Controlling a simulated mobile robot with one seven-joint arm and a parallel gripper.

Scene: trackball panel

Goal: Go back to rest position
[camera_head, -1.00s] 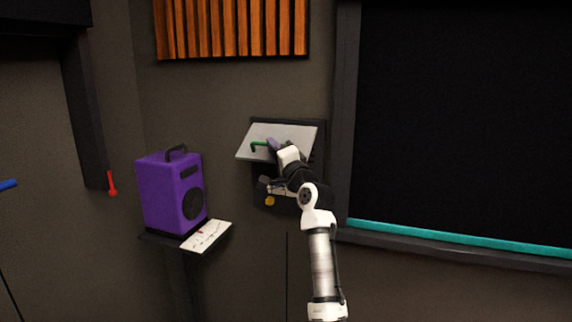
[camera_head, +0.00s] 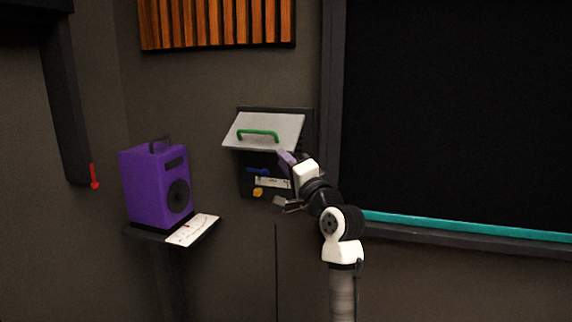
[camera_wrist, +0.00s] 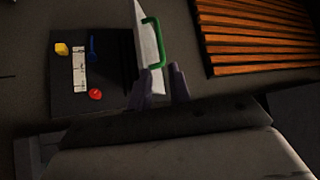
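My gripper (camera_head: 279,178) is in front of the right side of the wall panel box (camera_head: 246,176). In the wrist view its two purplish fingers (camera_wrist: 161,82) stand apart with nothing between them, so it is open and empty. The white lid (camera_head: 270,128) of the box is tilted up, with a green handle (camera_head: 258,134) on it. The lid (camera_wrist: 146,50) and the handle (camera_wrist: 156,40) also show in the wrist view, just beyond the fingertips. The box holds a blue lever (camera_wrist: 92,48), a yellow knob (camera_wrist: 61,49), a white labelled strip (camera_wrist: 79,70) and a red ball (camera_wrist: 95,94).
A purple speaker (camera_head: 157,188) stands on a small shelf to the left, with a white sheet (camera_head: 193,230) at its front. A dark board with a teal ledge (camera_head: 470,228) is on the right. Wooden slats (camera_head: 220,22) hang above the box. A red thermometer-like item (camera_head: 94,178) is far left.

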